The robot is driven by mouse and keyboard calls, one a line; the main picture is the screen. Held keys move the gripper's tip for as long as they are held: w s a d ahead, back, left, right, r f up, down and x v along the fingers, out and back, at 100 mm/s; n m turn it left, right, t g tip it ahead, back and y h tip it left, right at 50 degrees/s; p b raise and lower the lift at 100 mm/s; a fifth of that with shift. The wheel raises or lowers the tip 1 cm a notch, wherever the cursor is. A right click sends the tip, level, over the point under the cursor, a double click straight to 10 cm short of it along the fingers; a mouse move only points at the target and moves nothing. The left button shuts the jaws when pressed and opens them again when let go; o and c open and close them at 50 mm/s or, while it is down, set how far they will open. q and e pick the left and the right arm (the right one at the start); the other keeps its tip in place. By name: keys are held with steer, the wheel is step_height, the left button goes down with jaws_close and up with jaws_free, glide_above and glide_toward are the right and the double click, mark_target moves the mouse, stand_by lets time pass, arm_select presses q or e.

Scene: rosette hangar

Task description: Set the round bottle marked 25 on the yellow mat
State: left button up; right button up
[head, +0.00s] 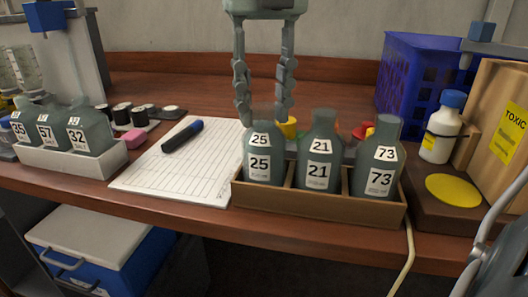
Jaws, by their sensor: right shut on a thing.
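The round grey-green bottle marked 25 (263,165) stands upright in the left place of a brown wooden tray (315,212). My right gripper (263,115) comes down from above and is shut on this bottle at its neck, one finger on each side. Bottles marked 21 (319,150) and 73 (377,160) stand to its right in the same tray. The round yellow mat (452,189) lies on a dark brown board at the right and is bare. My left gripper is not in view.
A white bottle with a blue cap (441,128) stands just behind the mat, beside a box marked TOXIC (507,120). A blue crate (415,75) is behind. A ruled pad (170,165) with a marker (182,136) and a white tray of bottles (65,163) lie left.

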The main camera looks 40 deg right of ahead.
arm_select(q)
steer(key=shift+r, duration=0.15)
arm_select(e)
steer(key=shift+r, duration=0.2)
arm_select(q)
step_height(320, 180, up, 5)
steer(key=p, duration=0.5)
arm_select(e)
step_height(320, 180, up, 7)
steer(key=shift+f, duration=0.15)
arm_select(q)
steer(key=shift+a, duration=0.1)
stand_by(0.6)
